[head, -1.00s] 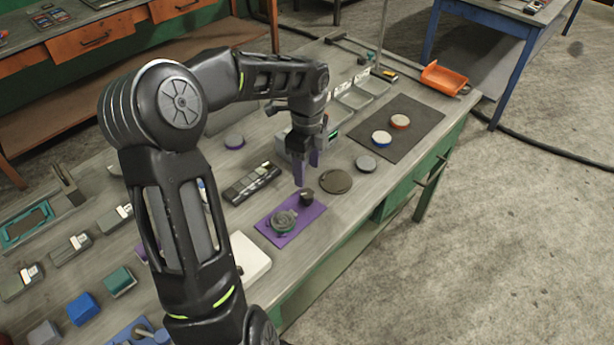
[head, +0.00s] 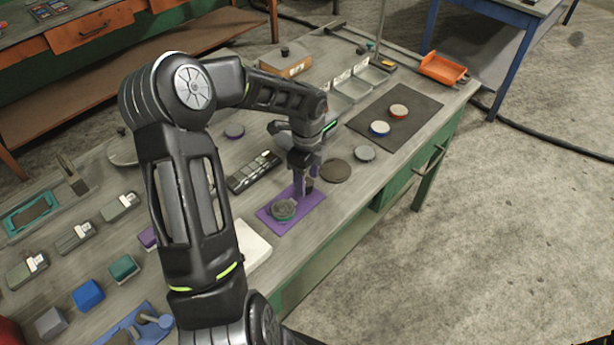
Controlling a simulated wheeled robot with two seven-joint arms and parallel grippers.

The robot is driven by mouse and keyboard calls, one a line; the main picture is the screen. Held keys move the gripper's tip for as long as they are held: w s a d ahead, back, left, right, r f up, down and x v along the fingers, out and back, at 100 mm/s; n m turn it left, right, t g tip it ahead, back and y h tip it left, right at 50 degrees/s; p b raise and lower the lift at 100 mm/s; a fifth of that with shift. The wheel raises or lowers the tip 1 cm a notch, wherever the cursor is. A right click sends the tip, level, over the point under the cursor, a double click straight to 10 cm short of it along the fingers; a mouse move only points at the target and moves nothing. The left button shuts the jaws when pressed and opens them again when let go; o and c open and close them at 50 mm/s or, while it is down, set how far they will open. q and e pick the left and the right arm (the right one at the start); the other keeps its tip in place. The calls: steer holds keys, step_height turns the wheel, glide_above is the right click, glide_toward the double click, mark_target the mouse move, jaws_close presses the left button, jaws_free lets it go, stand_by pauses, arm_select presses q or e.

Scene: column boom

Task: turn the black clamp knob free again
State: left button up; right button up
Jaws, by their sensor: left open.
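A purple plate (head: 275,222) lies on the bench near its front edge. A round grey-green fixture (head: 284,209) sits on it. The black clamp knob (head: 309,185) is at the plate's far end, partly hidden by my gripper. My left gripper (head: 306,186), with purple fingers, points down over that end of the plate. It is open, its fingers at the knob. I cannot tell whether they touch it. My right gripper is not in view.
A dark round disc (head: 335,171) and a grey puck (head: 364,153) lie just beyond the plate. A white block (head: 254,248) is at its near left. A dark mat (head: 412,113) holds a blue and a red-rimmed puck. An orange bin (head: 442,69) stands at the far corner.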

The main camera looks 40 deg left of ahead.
arm_select(q)
steer(key=shift+c, duration=0.3)
jaws_close()
stand_by(0.4)
